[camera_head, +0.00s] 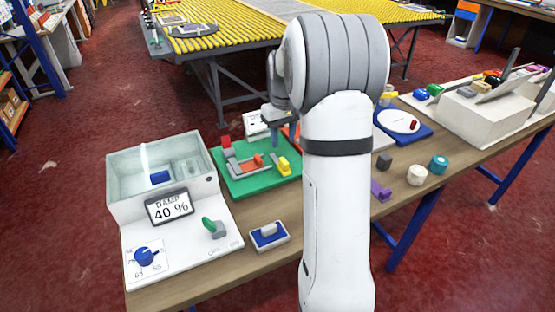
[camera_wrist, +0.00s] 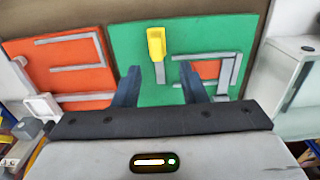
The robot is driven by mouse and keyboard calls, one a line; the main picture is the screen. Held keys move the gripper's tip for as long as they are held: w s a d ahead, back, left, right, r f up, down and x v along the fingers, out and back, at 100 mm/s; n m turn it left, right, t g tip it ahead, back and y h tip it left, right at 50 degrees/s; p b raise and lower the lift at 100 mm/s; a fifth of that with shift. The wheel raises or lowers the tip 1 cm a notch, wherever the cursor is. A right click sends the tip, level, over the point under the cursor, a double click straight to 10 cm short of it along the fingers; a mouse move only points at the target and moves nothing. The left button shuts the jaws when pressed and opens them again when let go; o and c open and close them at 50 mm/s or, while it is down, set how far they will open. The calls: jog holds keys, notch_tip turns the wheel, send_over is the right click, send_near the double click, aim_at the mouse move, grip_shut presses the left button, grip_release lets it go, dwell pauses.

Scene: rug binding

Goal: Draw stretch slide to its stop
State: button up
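A green board (camera_head: 232,183) lies on the bench with grey rails (camera_head: 240,168), a red block (camera_head: 226,142) and an upright yellow piece (camera_head: 284,165). The yellow piece looks like the slide's handle, though no label shows this. In the wrist view the yellow piece (camera_wrist: 156,43) stands on the green board (camera_wrist: 125,42), beside a grey rail (camera_wrist: 208,56). My gripper (camera_wrist: 160,68) is open and empty, its two dark fingers well apart. The yellow piece is beyond the fingertips, roughly in line with the gap. In the head view my gripper (camera_head: 275,133) hangs above the board's back right.
An orange board (camera_wrist: 75,62) with grey rails lies beside the green one. A clear-walled damp box (camera_head: 160,210) with a 40 % display stands left. Small blocks and rolls (camera_head: 417,175) lie right of my arm.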

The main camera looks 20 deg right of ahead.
aim_at(284, 161)
jog(key=shift+w+d+f, duration=0.15)
jog(key=shift+f, duration=0.3)
jog(key=shift+w+d+f, duration=0.15)
jog(key=shift+f, duration=0.25)
notch_tip(284, 161, down, 7)
jog(key=shift+r, duration=0.1)
grip_shut()
